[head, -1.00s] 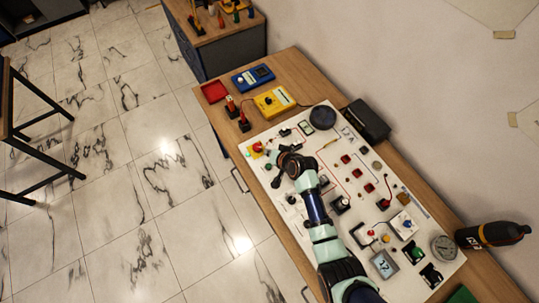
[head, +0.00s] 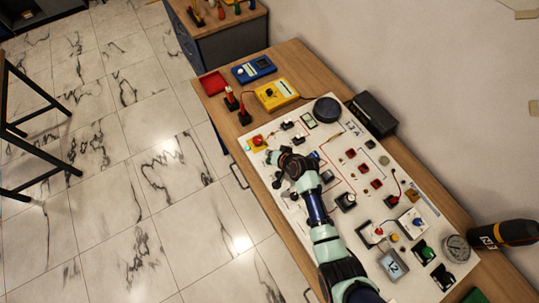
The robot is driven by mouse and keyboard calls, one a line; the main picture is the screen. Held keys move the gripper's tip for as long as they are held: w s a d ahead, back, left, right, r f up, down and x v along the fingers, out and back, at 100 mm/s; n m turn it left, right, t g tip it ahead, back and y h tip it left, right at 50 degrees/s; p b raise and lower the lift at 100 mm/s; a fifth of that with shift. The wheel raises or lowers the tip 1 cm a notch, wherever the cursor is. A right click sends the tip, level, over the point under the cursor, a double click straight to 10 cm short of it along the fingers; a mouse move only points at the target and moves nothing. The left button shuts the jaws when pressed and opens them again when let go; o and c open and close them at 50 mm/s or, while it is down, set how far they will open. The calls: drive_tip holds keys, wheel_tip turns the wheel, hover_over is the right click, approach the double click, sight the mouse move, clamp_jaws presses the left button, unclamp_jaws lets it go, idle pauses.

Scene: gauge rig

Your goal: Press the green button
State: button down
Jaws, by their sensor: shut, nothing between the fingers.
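A white gauge panel (head: 405,190) lies on the wooden bench and carries several switches, knobs and buttons. A small green part in a dark frame (head: 424,252) shows near its lower right end, beside a grey display; I cannot tell whether it is the green button. My gripper (head: 277,181) is over the panel's upper left part, far from that green part. It is shut and empty, small and dark in this view. A red knob on a yellow base (head: 257,141) is just above and left of my gripper. My arm hides part of the panel's left side.
A black box (head: 374,115) stands behind the panel. Yellow (head: 276,95) and blue (head: 254,69) meters and a red tray (head: 214,84) are at the far end.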

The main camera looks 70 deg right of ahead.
drive_tip(key=shift+f+b, duration=0.55)
drive_tip(key=shift+f, duration=0.7)
drive_tip(key=shift+f, duration=0.1)
idle(0.3)
drive_tip(key=shift+f+b, duration=0.3)
drive_tip(key=shift+f+b, duration=0.4)
drive_tip(key=shift+f, duration=0.1)
idle(0.6)
drive_tip(key=shift+r+p, duration=0.9)
drive_tip(key=shift+r, duration=0.05)
wheel_tip(320, 180, up, 5)
drive_tip(key=p, duration=0.4)
drive_tip(key=shift+p, duration=0.4)
